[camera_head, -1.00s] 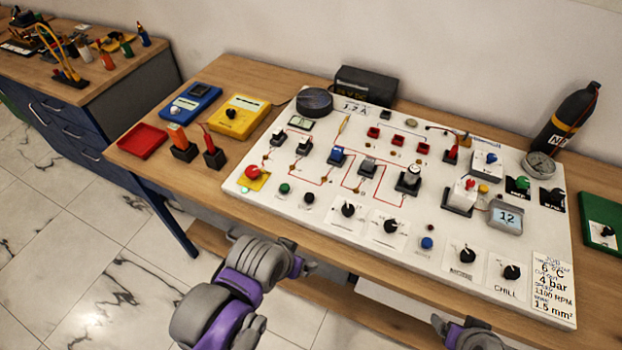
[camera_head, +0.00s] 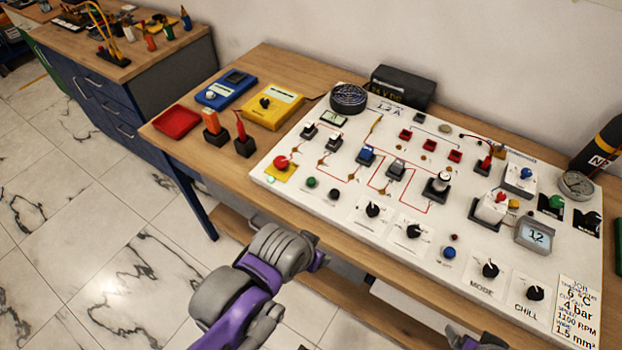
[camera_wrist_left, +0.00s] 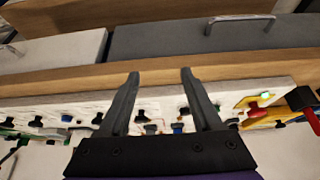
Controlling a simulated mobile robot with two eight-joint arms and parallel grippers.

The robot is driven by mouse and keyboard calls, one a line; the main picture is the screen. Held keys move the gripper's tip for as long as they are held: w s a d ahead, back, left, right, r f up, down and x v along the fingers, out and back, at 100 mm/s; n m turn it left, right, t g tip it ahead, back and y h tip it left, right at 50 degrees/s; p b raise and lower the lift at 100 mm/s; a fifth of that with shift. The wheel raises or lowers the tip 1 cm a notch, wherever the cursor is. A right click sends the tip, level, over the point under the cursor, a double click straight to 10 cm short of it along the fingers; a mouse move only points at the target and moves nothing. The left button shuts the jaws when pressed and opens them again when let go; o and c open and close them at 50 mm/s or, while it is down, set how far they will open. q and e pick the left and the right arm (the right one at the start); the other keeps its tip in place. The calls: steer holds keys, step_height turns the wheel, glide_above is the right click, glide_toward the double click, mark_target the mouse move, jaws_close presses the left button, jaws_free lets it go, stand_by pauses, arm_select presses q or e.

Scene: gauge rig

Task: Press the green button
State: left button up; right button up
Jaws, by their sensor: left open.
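The green button (camera_head: 311,182) is a small round cap near the front left of the white board, between a red button (camera_head: 281,162) on a yellow plate and a black button (camera_head: 333,194). My left gripper (camera_head: 319,260) is in front of the board's near edge, below the green button in the picture and apart from it. In the left wrist view its two fingers (camera_wrist_left: 160,75) are spread with nothing between them; I cannot make out the green button clearly there. Part of my right arm (camera_head: 472,341) shows at the bottom edge; its jaws cannot be made out.
The white board (camera_head: 330,215) carries several knobs, switches and a display (camera_head: 535,236). A small lit green lamp (camera_head: 270,179) sits by the yellow plate, and a green knob (camera_head: 552,203) at the right. A red tray (camera_head: 176,122) lies left. The table's front strip is bare.

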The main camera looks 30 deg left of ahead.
arm_select(q)
jaws_close()
stand_by(1.4)
